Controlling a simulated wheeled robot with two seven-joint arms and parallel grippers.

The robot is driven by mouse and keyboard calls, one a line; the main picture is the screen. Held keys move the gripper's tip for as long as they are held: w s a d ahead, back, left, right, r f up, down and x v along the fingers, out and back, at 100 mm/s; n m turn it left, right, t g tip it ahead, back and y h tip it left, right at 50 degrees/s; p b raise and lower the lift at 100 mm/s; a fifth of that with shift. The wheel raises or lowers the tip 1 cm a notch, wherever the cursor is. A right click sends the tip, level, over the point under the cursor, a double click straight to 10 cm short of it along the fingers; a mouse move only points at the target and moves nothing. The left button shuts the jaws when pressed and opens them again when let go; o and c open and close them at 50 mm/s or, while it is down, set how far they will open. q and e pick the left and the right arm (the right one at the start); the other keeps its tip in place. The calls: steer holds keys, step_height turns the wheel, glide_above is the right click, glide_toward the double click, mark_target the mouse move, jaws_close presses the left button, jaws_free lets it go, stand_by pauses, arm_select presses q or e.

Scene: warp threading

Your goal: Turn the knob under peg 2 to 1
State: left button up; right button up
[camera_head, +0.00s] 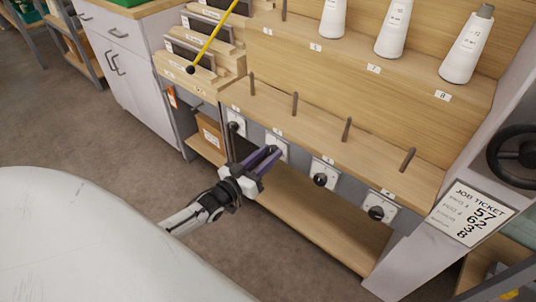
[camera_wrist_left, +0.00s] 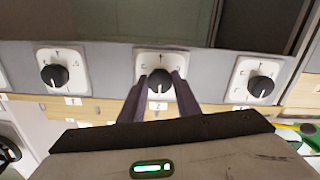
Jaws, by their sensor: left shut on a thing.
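The knob under peg 2 (camera_wrist_left: 160,82) is dark and round on a white dial plate (camera_head: 277,139), second from the left in the head view. Peg 2 (camera_head: 294,104) stands on the ledge above it. My left gripper (camera_head: 271,156) has its purple fingers on either side of this knob and is shut on it. In the left wrist view the two fingers (camera_wrist_left: 160,88) flank the knob, and its white mark points down toward my palm. The fingers hide most of the knob in the head view, and the dial marks are too small to read. My right gripper is not in view.
Neighbouring knobs (camera_head: 320,180) (camera_head: 376,212) sit to the right, and another dial (camera_head: 236,123) to the left. White spools (camera_head: 392,28) stand on the upper shelf. A job ticket (camera_head: 472,213) is at the right. A yellow rod (camera_head: 212,38) leans above the left end.

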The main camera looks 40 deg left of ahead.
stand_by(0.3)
arm_select(q)
steer(key=o, duration=1)
steer(key=shift+o, duration=0.2)
steer(key=shift+s, duration=0.1)
steer(key=s+p, duration=0.1)
steer(key=s, duration=0.9)
steer(key=shift+a+p, duration=0.35)
steer(key=shift+a, duration=0.1)
